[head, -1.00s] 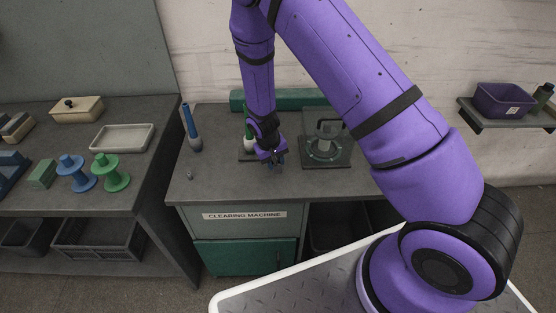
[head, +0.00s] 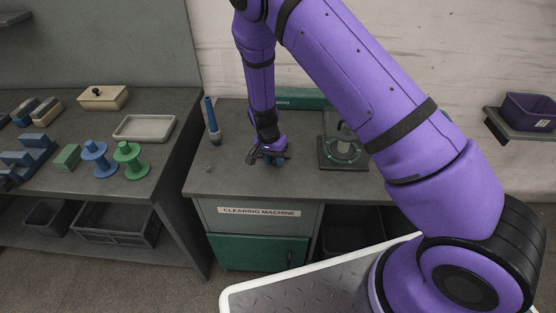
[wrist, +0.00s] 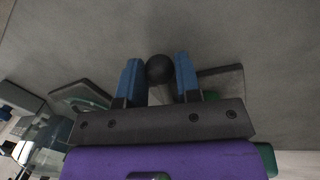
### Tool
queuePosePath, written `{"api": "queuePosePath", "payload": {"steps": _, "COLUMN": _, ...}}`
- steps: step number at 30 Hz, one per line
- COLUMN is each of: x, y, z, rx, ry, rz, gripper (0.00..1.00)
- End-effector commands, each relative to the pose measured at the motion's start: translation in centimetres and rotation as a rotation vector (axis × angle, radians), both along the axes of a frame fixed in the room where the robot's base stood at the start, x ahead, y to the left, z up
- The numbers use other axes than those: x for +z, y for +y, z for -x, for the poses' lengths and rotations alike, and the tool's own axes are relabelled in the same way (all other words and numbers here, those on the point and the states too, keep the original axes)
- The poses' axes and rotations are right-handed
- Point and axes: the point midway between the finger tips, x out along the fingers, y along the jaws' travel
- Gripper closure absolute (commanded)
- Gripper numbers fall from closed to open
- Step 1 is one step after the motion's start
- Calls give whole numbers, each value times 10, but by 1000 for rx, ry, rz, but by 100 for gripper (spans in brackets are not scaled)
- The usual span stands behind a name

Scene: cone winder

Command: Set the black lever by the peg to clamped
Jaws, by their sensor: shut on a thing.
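My gripper (head: 271,158) is low over the front middle of the clearing machine's bench, below my purple forearm. In the wrist view its two blue fingers (wrist: 158,64) stand on either side of a round black knob (wrist: 159,69), which I take to be the black lever's end. The gripper is shut on it. A short shaft shows below the knob, and the rest of the lever is hidden behind the gripper.
A blue spindle (head: 213,122) stands at the bench's left. A dark plate with a ring fixture (head: 343,153) lies to the right, close to my arm. The left table holds a grey tray (head: 144,128), a blue spool (head: 98,159) and a green spool (head: 130,160).

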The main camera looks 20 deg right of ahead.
Motion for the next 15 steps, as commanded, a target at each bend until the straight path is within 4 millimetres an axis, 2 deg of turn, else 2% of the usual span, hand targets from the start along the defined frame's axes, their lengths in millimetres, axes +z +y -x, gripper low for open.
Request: {"api": "queuePosePath", "payload": {"steps": 15, "x": 0, "y": 2, "z": -2, "rx": -33, "ry": 0, "rz": 0, "gripper": 100}}
